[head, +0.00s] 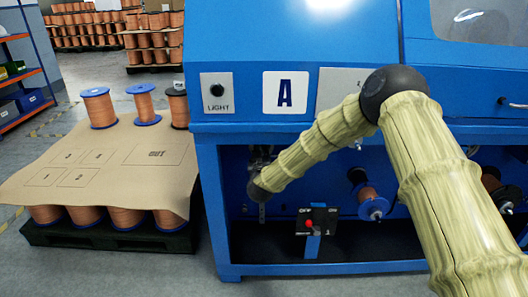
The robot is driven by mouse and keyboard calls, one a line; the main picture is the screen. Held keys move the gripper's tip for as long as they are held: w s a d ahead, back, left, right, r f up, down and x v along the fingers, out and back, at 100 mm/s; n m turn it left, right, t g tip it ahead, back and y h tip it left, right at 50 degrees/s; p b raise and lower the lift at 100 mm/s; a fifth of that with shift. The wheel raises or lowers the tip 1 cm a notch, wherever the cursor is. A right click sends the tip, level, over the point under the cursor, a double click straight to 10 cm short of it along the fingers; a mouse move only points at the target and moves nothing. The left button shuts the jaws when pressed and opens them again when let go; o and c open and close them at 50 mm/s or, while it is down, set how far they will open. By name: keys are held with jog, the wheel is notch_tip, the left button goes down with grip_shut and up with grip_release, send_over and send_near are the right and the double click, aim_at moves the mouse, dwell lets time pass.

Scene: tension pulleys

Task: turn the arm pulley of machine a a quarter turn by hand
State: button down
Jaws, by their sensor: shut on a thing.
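Machine A is the blue cabinet with a white plate marked A (285,92). My arm reaches across its front into the open bay below, at the left. My gripper (262,157) is small and dark there, beyond the black wrist joint, against the inside of the bay. It is shut at the place of the arm pulley, which is almost wholly hidden behind the gripper and wrist. A narrow grey bracket (262,212) shows just below the wrist. The pulley's turn angle cannot be seen.
A control box with a red knob (309,224) stands low in the bay, right of the wrist. A blue-flanged spool (368,194) is further right. Left of the machine, copper spools (98,107) stand on a cardboard-topped pallet (110,167). Floor is clear at front left.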

jog(key=m+b, duration=0.1)
jog(key=m, duration=0.7)
jog(key=m+b, duration=0.1)
jog(key=m, duration=0.7)
jog(key=m+b, duration=0.1)
jog(key=m, duration=0.7)
jog(key=shift+w+d, duration=0.1)
jog(key=shift+d, duration=0.15)
jog(key=shift+m, duration=0.3)
jog(key=c, duration=1.4)
grip_release()
jog(key=shift+d, duration=0.1)
jog(key=s, duration=1.2)
jog(key=shift+a, duration=0.25)
